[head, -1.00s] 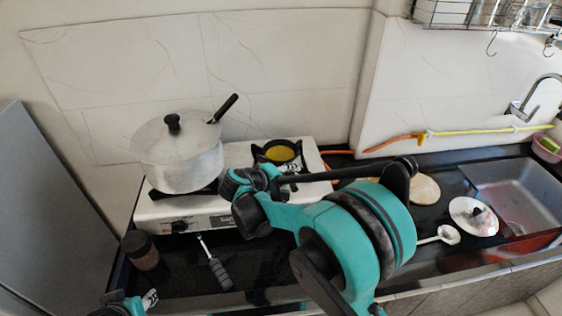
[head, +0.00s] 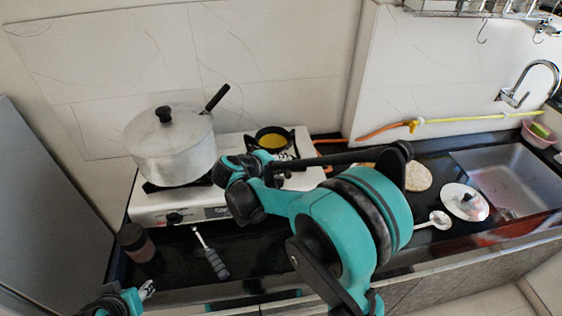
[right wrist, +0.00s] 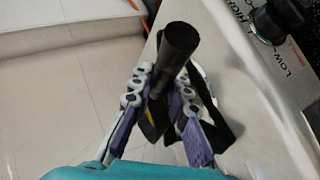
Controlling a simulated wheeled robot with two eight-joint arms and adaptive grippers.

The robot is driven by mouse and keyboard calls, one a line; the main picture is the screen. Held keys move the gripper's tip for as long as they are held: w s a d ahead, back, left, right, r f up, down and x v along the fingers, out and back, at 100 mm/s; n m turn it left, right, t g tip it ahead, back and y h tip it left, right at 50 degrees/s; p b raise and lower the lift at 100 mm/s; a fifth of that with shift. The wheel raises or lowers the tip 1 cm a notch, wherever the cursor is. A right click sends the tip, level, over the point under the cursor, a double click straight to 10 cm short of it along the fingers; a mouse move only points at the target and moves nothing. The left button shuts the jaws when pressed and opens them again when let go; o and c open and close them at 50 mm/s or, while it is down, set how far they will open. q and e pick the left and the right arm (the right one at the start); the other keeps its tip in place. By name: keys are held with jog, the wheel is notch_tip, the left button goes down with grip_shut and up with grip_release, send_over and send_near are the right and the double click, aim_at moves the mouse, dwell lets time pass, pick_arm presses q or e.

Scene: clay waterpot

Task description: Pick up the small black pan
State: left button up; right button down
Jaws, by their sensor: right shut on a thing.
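The small black pan (head: 259,134) has something yellow in it and is at the right burner of the white stove. My right gripper (head: 284,166) reaches over the stove's front right part, beside the pan. In the right wrist view, its fingers (right wrist: 163,108) are shut on the pan's black handle (right wrist: 178,45), which sticks up between them. My arm hides part of the pan and handle in the head view. I cannot tell whether the pan touches the burner. My left gripper (head: 147,289) is at the lower left, away from the pan, its opening unclear.
A large lidded pot (head: 172,152) stands on the left of the stove (head: 150,205). A jar (head: 137,242) and a grey-handled utensil (head: 210,254) are on the dark counter in front. A lid (head: 464,202), a ladle (head: 438,219) and the sink (head: 510,178) are right.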

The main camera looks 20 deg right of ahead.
notch_tip(320, 180, up, 4)
jog(key=shift+f+p, duration=0.25)
jog(key=shift+p, duration=0.45)
pick_arm(q)
notch_tip(320, 180, up, 5)
jog(key=p, duration=0.3)
jog(key=shift+r, duration=0.15)
pick_arm(e)
jog(key=s+d+r, duration=0.6)
jog(key=s+d, duration=0.1)
jog(key=s, duration=0.2)
jog(key=shift+d, duration=0.1)
